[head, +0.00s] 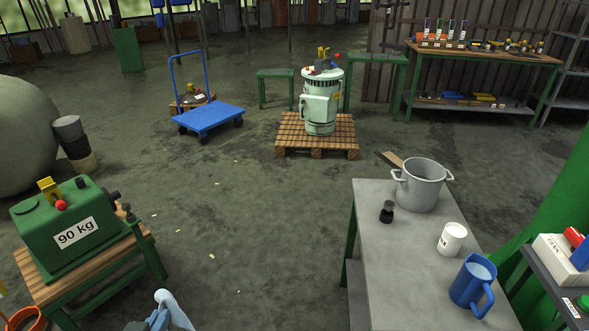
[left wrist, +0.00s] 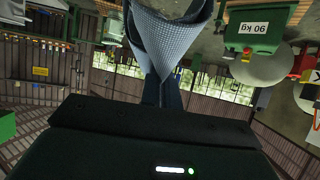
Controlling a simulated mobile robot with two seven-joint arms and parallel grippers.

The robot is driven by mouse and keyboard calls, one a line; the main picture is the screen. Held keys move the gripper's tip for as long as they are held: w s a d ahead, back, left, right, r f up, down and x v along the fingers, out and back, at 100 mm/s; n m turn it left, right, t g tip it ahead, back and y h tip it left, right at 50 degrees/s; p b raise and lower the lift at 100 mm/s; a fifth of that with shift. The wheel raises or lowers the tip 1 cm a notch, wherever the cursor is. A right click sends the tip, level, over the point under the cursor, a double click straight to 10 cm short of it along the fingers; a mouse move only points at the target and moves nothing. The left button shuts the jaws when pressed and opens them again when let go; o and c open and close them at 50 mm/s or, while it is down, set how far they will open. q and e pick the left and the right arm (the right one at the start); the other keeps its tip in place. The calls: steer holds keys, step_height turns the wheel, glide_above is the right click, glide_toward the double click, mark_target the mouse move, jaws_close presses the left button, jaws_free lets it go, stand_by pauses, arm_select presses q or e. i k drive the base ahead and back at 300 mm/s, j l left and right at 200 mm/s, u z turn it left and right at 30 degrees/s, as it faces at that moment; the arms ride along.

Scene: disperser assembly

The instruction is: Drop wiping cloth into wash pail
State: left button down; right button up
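My left gripper (left wrist: 163,90) is shut on the blue-grey wiping cloth (left wrist: 168,42), which hangs folded from its fingers in the left wrist view. In the head view the pale blue cloth (head: 174,308) shows at the bottom edge, left of centre, with only a little of the gripper beside it. An orange pail (head: 24,318) with its rim showing is at the bottom left corner, partly cut off; it looks like the wash pail. The cloth is to its right and apart from it. My right gripper is in neither view.
A green 90 kg machine (head: 68,230) stands on a wooden-topped bench (head: 135,238) at the left, above the pail. At the right, a grey table (head: 400,255) holds a grey pot (head: 421,187), a white cup (head: 452,239) and a blue jug (head: 473,284).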

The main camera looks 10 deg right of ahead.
mark_target(421, 182)
steer(key=i+j+u, duration=0.45)
steer(key=i+u, duration=0.2)
steer(key=i+j+z, duration=0.1)
steer(key=i+z, duration=0.2)
steer(key=i, duration=0.2)
steer(key=i+j+z, duration=0.25)
steer(key=i, duration=0.25)
steer(key=i+z, duration=0.15)
steer(key=z, duration=0.25)
steer(key=i+z, duration=0.15)
steer(key=z, duration=0.25)
steer(key=i+j+z, duration=0.1)
steer(key=z, duration=0.25)
steer(key=i+z, duration=0.15)
steer(key=z, duration=0.25)
steer(key=i+j+z, duration=0.1)
steer(key=z, duration=0.25)
steer(key=i+j+z, duration=0.15)
steer(key=z, duration=0.25)
steer(key=i+j+z, duration=0.2)
steer(key=z, duration=0.2)
steer(key=i+j+z, duration=0.6)
steer(key=z, duration=0.15)
